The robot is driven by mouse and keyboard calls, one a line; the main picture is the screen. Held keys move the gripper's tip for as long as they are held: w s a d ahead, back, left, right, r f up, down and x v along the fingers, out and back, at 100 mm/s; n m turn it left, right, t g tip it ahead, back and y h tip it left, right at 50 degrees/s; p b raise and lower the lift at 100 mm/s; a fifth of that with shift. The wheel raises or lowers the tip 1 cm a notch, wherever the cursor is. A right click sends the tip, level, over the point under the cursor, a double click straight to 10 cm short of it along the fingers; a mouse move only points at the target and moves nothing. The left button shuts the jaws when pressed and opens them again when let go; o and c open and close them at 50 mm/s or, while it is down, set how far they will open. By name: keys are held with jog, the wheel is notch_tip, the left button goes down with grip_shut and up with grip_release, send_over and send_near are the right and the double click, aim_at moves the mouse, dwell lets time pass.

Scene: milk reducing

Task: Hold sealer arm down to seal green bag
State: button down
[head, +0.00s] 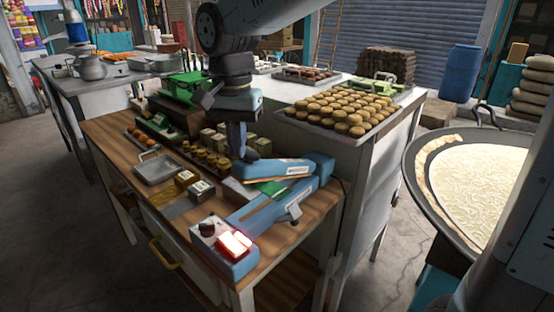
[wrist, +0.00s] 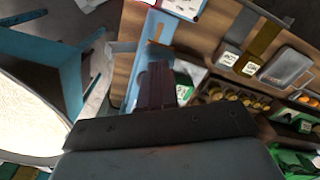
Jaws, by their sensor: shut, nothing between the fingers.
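The blue bag sealer (head: 262,212) sits at the right end of the wooden table. Its upper sealer arm (head: 285,168) is raised at an angle above the lower bar, hinged at the right. A green bag (head: 272,187) shows between the arm and the bar; part of it also shows in the wrist view (wrist: 184,91). My gripper (head: 238,155) points down, shut and empty, at the left free end of the sealer arm. In the wrist view its dark fingers (wrist: 156,80) overlap the sealer. I cannot tell whether they touch the arm.
The sealer's control box (head: 225,245) has a glowing red light and a dark knob. A tray of round sweets (head: 340,113) stands behind. A large pan (head: 480,170) is at right.

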jog(key=shift+r, duration=2.6)
jog(key=shift+d, duration=0.15)
jog(key=d+t, duration=0.2)
jog(key=d, duration=1.5)
jog(key=s+d+f+n+t, duration=0.1)
jog(key=s+d+f, duration=0.1)
jog(key=s+d, duration=0.2)
jog(key=s+d+f+n+t, duration=0.1)
jog(key=s+d, duration=0.3)
jog(key=d, duration=0.7)
jog(key=shift+d+f+t, duration=0.2)
jog(key=shift+f+t, duration=0.55)
jog(key=shift+t, duration=0.05)
